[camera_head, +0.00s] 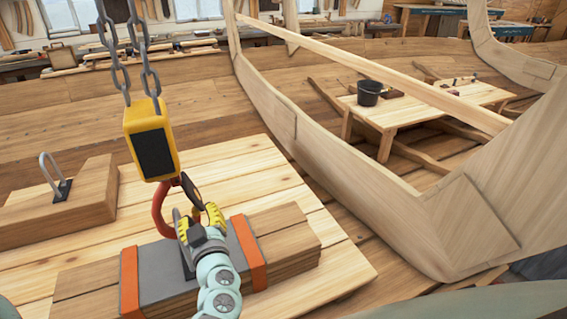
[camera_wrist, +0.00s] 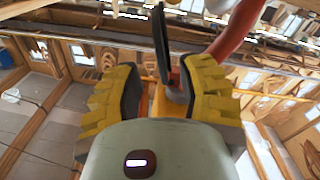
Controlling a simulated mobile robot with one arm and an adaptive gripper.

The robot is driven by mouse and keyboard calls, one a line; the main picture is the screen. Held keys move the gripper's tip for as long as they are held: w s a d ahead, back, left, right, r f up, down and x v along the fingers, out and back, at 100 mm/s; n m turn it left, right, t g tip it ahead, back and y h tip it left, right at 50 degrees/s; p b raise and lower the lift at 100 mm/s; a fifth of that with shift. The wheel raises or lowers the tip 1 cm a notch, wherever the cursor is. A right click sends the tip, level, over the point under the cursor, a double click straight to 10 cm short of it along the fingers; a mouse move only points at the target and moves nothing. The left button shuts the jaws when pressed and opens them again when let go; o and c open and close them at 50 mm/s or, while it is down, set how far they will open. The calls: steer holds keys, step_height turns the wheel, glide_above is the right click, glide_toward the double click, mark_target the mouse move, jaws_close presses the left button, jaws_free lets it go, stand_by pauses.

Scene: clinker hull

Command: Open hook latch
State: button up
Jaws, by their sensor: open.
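A red-orange hook (camera_head: 160,208) hangs under a yellow hoist block (camera_head: 148,140) with a black panel. A thin dark latch (camera_head: 190,192) slants across the hook's mouth on the right side. My gripper (camera_head: 199,219) is open beside the hook, its yellow ridged fingers just below the latch. In the wrist view, the latch (camera_wrist: 161,48) stands as a dark bar between the two fingers of my gripper (camera_wrist: 164,80), nearer the right one. The hook (camera_wrist: 237,32) curves past on the right there. I cannot tell whether either finger touches the latch.
Two grey chains (camera_head: 150,75) hold the block. Below lies a stack of planks (camera_head: 290,245) with a grey plate (camera_head: 168,278) and orange straps, on a wooden platform (camera_head: 340,265). A wooden block with a metal loop (camera_head: 48,172) stands left. The hull (camera_head: 300,140) rises to the right.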

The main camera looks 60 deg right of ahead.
mark_target(197, 206)
steer(key=shift+p+x, duration=0.3)
steer(key=shift+x, duration=3.2)
steer(key=shift+o, duration=0.4)
jaws_close()
